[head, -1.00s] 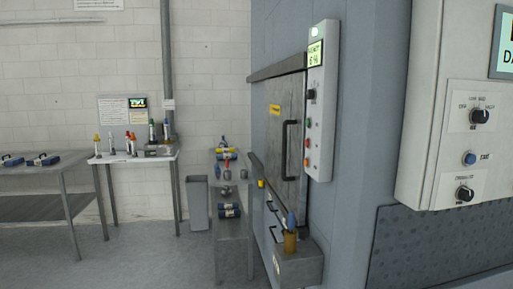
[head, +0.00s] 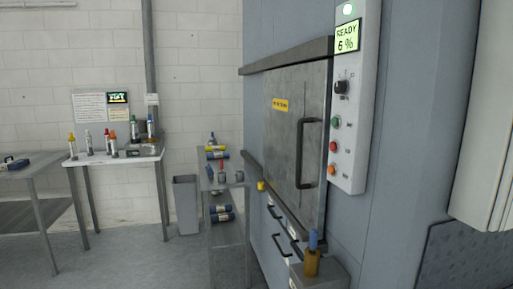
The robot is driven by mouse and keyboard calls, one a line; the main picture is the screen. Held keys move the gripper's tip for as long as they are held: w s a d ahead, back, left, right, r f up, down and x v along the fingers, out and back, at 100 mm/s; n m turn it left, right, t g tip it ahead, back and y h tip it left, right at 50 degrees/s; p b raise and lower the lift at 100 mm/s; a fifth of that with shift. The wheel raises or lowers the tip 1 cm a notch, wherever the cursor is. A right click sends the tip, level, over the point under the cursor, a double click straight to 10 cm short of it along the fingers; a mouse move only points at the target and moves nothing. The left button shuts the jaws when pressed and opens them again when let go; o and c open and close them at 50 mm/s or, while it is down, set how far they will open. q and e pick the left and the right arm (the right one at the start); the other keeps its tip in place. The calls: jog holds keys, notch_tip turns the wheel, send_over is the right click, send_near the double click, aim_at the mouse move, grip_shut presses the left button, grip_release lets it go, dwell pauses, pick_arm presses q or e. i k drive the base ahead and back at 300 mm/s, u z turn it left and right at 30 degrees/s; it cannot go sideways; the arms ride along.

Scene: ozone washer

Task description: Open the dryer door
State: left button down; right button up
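A grey metal door (head: 283,150) with a small yellow label is set in the blue-grey wall on the right half of the head view. It looks shut. A dark vertical bar handle (head: 301,153) is on its right side. A white control panel (head: 349,120) beside the door has a green screen reading "READY 6 %", a dark knob and several coloured buttons. Neither of my grippers shows in the head view.
Two drawer-like handles (head: 284,243) sit below the door. A grey box with a brass and blue fitting (head: 312,258) juts out at the lower front. A narrow shelf (head: 226,185), a grey bin (head: 186,205) and a bench (head: 115,159) with bottles stand to the left. Grey floor between is clear.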

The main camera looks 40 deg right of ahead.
aim_at(297, 98)
jog(key=z, duration=0.4)
jog(key=i, duration=0.85)
jog(key=z, duration=0.75)
